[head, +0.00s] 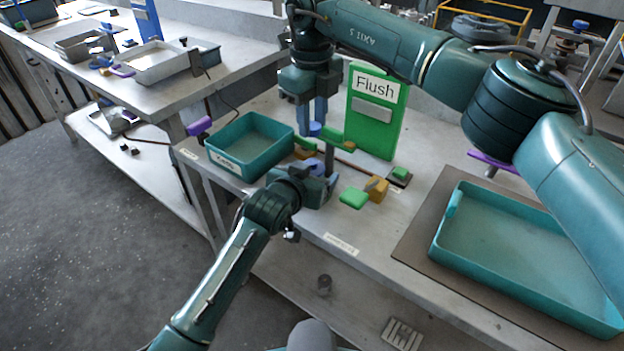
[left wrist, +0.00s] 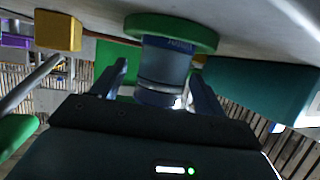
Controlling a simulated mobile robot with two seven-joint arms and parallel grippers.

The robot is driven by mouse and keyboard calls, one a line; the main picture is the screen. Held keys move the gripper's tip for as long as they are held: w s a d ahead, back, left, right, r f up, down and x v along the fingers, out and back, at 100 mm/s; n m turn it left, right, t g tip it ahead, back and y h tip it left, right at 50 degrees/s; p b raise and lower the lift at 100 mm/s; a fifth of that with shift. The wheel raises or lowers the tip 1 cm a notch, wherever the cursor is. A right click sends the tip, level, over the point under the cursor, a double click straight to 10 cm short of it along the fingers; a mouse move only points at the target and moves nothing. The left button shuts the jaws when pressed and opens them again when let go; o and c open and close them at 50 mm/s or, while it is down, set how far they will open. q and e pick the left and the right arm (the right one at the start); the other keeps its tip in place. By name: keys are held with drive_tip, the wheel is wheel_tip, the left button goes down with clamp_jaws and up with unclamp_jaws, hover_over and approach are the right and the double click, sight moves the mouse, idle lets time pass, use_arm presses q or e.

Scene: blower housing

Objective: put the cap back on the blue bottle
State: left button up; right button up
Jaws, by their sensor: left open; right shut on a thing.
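The blue bottle (head: 312,165) stands on the bench, partly hidden behind my left gripper (head: 322,188). In the left wrist view the bottle (left wrist: 163,68) is a dark blue cylinder next to a green disc (left wrist: 172,31), and that view looks upside down. The open fingers of my left gripper (left wrist: 160,78) are on either side of the bottle. My right gripper (head: 314,122) points down above the bottle and is shut on a blue piece, seemingly the cap (head: 315,129). The cap is apart from the bottle.
A teal bin (head: 222,163) stands left of the bottle. A green Flush board (head: 388,130) stands behind right. A green block (head: 354,198) and a yellow block (head: 378,190) lie close on the right. A large teal tray (head: 500,245) rests farther right.

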use_arm(q)
drive_tip(key=c, duration=1.4)
drive_tip(key=shift+c, duration=0.3)
use_arm(e)
hover_over(313, 161)
drive_tip(key=shift+s+a+f, duration=0.1)
drive_tip(key=shift+f, duration=2.4)
